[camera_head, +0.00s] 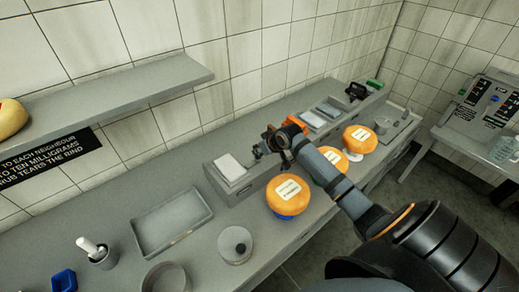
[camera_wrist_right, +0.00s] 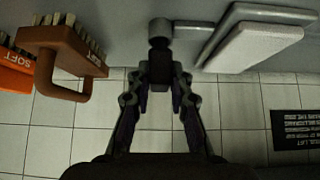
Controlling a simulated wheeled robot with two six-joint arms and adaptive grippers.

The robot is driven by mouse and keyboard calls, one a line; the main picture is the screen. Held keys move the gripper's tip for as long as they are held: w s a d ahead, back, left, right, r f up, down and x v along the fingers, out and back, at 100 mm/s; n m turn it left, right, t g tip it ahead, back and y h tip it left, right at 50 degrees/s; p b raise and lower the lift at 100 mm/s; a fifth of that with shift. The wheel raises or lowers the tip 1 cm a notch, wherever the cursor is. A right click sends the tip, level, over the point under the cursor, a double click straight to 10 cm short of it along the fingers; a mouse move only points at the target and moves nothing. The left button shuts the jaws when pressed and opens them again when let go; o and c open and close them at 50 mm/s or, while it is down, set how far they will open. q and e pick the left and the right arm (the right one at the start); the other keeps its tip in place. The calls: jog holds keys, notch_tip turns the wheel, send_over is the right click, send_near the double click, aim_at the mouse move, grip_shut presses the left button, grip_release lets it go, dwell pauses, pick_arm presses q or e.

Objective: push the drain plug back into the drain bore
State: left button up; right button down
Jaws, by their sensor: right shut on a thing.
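My right gripper (camera_head: 263,148) reaches in from the lower right over the raised grey ledge along the wall. In the right wrist view its two fingers (camera_wrist_right: 160,78) close together at a small grey cylindrical piece (camera_wrist_right: 160,29), which looks like the drain plug. The piece lies at the fingertips, against or very near a grey surface. I cannot tell whether it sits in a bore; no bore opening is visible. In the head view the fingertips are small and dark, and the plug cannot be made out. My left gripper is not in view.
A pale block (camera_head: 229,167) lies on the ledge left of the gripper. A brown brush (camera_wrist_right: 62,55) is close by in the wrist view. Orange cheese wheels (camera_head: 288,194) stand in front, partly behind my arm. A shallow tray (camera_head: 150,249) and a round disc (camera_head: 235,257) are on the counter.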

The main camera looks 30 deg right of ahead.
jog(key=shift+f, duration=0.55)
jog(key=c, duration=1.1)
grip_release()
jog(key=shift+c, duration=0.2)
jog(key=v, duration=0.7)
jog(key=shift+s+r, duration=0.15)
